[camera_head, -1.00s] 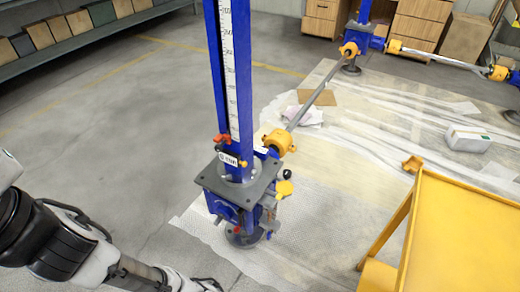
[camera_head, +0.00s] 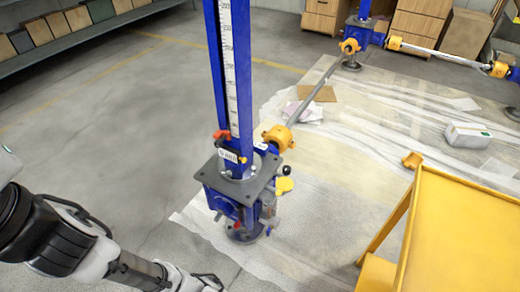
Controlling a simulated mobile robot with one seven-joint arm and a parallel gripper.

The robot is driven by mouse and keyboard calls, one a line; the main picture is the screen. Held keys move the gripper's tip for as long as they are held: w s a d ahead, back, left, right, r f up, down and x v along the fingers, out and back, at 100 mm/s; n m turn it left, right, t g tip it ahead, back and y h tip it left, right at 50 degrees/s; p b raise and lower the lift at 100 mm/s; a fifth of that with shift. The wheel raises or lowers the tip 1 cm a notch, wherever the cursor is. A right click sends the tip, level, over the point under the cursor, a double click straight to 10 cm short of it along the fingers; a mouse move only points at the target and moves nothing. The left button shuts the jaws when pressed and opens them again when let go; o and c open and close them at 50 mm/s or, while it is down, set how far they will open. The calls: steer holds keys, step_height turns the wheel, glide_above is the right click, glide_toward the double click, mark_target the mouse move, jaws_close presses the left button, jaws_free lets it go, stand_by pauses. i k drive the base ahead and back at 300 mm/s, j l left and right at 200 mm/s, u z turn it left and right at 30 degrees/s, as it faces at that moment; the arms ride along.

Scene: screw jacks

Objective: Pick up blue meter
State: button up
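The blue meter appears to be the tall blue column with a white numbered scale (camera_head: 230,60), standing upright on the near screw jack (camera_head: 240,180). The jack has a grey top plate, a blue body, a round grey foot and a small red part at the column's lower end. My gripper (camera_head: 209,283) is at the bottom edge, left of and in front of the jack's foot and apart from it. It is small and partly cut off, so its opening is unclear. The top of the column is out of view.
A yellow cart (camera_head: 455,230) stands at the lower right. A grey shaft (camera_head: 318,92) with a yellow coupling (camera_head: 278,137) runs from the jack to a second jack behind. Plastic sheeting covers the floor on the right. The floor left of the jack is clear.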

mark_target(262, 150)
steer(key=j+u, duration=0.2)
steer(key=u, duration=0.2)
steer(key=i+j, duration=0.15)
steer(key=j, duration=0.15)
steer(key=i+j+u, duration=0.1)
steer(key=j, duration=0.2)
steer(key=i+j, duration=0.2)
steer(key=i+j+u, duration=0.7)
steer(key=u, duration=0.15)
steer(key=i+j, duration=0.1)
steer(key=i, duration=0.5)
steer(key=i+j, duration=0.1)
steer(key=i, duration=0.55)
steer(key=i+l+z, duration=0.1)
steer(key=i+z, duration=1.05)
steer(key=z, duration=0.2)
steer(key=i+z, duration=0.2)
steer(key=z, duration=0.15)
steer(key=i+z, duration=0.2)
steer(key=z, duration=0.2)
steer(key=i+l+z, duration=0.1)
steer(key=z, duration=0.3)
steer(key=i+z, duration=0.25)
steer(key=z, duration=0.15)
steer(key=i+z, duration=0.15)
steer(key=z, duration=0.25)
